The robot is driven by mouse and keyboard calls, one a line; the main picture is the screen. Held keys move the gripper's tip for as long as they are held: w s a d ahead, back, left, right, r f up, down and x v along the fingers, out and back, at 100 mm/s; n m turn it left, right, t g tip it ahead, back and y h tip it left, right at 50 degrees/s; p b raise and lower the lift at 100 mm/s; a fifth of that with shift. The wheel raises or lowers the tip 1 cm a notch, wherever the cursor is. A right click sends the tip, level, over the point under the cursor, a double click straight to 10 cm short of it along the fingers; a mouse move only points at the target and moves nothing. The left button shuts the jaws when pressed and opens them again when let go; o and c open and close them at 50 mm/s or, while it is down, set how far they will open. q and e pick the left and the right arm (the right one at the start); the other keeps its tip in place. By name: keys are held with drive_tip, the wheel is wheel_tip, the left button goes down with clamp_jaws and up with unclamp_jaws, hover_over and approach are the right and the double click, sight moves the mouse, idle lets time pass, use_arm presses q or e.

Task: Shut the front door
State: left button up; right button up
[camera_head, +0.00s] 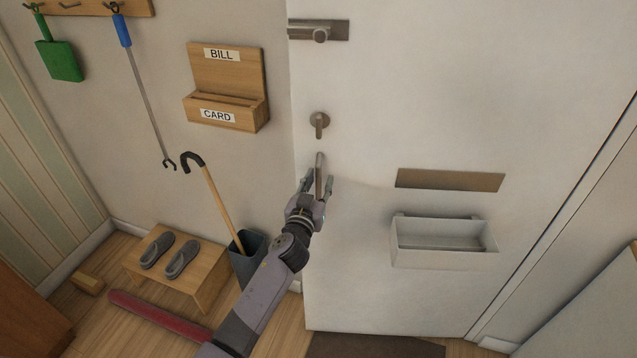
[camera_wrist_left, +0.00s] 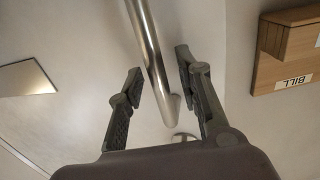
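The white front door (camera_head: 365,255) fills the middle and right of the head view. Its lower left corner shows nearer to me than the wall's base beside it, so it looks ajar, standing out into the room. A vertical metal bar handle (camera_head: 319,163) is near its left edge. My left gripper (camera_head: 319,182) is at the handle's lower part, one finger on each side. In the left wrist view the bar (camera_wrist_left: 150,45) passes between the open fingers (camera_wrist_left: 158,82), with gaps visible on both sides. My right gripper is not in view.
A latch (camera_head: 320,32) and a lock knob (camera_head: 319,124) are above the handle. A mail slot (camera_head: 450,180) and white basket (camera_head: 445,243) are on the door. A bin (camera_head: 247,262) with a cane and a shoe bench (camera_head: 180,268) stand left. A mat (camera_head: 375,346) lies below.

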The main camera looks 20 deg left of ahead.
use_arm(q)
clamp_jaws()
idle(0.7)
